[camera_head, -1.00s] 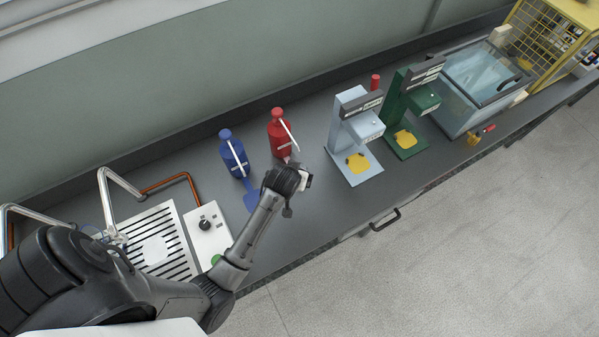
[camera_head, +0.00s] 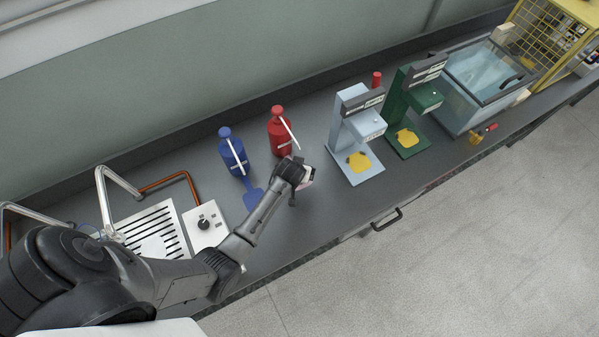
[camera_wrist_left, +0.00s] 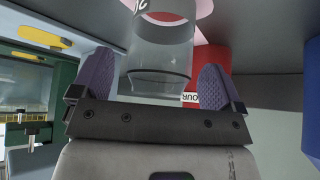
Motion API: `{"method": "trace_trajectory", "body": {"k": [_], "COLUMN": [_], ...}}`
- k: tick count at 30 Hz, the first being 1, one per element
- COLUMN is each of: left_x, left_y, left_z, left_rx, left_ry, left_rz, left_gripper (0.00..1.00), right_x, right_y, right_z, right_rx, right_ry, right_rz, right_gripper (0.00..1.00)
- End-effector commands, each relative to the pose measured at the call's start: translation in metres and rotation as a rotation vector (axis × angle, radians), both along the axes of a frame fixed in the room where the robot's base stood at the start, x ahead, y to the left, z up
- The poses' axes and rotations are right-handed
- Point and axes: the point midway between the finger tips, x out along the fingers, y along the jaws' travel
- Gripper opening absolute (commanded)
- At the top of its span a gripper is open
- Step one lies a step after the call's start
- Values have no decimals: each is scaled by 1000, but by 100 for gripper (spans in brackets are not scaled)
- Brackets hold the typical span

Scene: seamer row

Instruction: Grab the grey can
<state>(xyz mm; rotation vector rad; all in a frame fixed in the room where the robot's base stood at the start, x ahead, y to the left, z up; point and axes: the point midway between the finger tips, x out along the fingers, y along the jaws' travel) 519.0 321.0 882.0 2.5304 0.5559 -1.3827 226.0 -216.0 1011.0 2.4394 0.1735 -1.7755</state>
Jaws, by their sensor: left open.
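In the left wrist view, a grey, see-through can-like cylinder (camera_wrist_left: 160,62) with dark lettering is between and just beyond my fingers, its upper part cut off by the frame edge. I take it for the grey can. My left gripper (camera_wrist_left: 156,78) is open, with one purple-padded finger on each side of it. A gap shows by the left finger; contact on the right is hard to judge. My right gripper is not in view.
A red bottle (camera_head: 279,135) and a blue bottle (camera_head: 230,150) stand behind my wrist. A light grey machine (camera_head: 349,120) and a green machine (camera_head: 407,105) stand to the right. A slotted drain plate (camera_head: 150,235) is at left. Counter is clear toward the front edge.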

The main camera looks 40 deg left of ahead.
Motion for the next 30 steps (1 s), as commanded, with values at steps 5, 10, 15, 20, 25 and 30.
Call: {"method": "trace_trajectory", "body": {"k": [5, 10, 15, 20, 25, 30], "left_x": [5, 6, 6, 6, 6, 6], "left_y": [2, 3, 2, 2, 2, 2], "left_z": [-10, -11, -10, -10, -10, -10], "left_rx": [0, -1, -1, -1, -1, -1], "left_ry": [1, 0, 0, 0, 0, 0], "left_rz": [0, -1, -1, -1, -1, -1], "left_gripper": [93, 93, 85, 70, 54, 37], "right_x": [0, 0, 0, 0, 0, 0], "right_y": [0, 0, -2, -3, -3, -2], "right_z": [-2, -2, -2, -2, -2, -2], "right_rx": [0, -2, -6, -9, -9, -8], "right_ry": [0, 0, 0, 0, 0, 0], "right_rz": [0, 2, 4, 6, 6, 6], "right_gripper": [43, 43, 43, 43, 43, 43]}}
